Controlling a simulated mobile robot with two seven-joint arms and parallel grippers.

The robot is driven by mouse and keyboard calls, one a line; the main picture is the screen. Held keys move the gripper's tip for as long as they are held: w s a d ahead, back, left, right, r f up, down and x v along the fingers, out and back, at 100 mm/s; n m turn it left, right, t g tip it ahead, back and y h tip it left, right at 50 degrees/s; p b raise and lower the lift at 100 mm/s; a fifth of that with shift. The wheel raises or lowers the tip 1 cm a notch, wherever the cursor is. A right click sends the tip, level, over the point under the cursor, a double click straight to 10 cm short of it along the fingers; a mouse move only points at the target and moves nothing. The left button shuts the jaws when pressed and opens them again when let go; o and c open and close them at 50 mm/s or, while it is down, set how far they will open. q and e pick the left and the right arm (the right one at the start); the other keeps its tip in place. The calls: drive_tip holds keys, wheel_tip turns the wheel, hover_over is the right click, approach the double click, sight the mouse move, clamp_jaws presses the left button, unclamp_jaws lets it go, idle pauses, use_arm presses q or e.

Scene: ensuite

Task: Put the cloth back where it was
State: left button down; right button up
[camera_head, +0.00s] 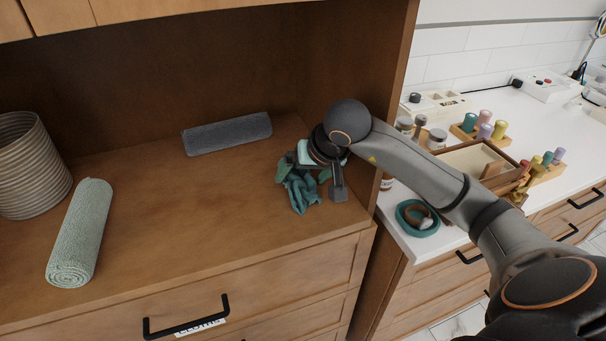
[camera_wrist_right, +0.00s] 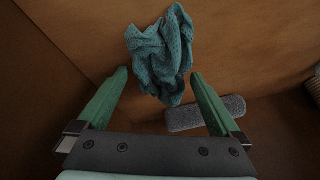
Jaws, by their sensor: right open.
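A crumpled teal cloth (camera_head: 301,192) lies on the wooden cabinet top, near the right side panel. It also shows in the right wrist view (camera_wrist_right: 162,52), ahead of the fingertips, its near end reaching between them. My right gripper (camera_head: 318,176) is just over the cloth and partly hides it in the head view. In the wrist view its two green fingers (camera_wrist_right: 159,76) are spread wide with nothing clamped between them. My left gripper is not in view.
A grey rolled towel (camera_head: 227,133) lies at the back, a pale green rolled towel (camera_head: 80,232) at the left, beside a ribbed basket (camera_head: 31,165). The middle top is bare. Right, past the side panel, a white counter (camera_head: 500,103) holds bottles, a wooden box and a teal dish (camera_head: 417,217).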

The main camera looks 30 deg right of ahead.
drive_tip(key=shift+r, duration=0.25)
drive_tip(key=v, duration=1.1)
drive_tip(key=shift+s+r+p, duration=0.25)
drive_tip(key=shift+r+p, duration=0.1)
drive_tip(key=shift+p, duration=0.1)
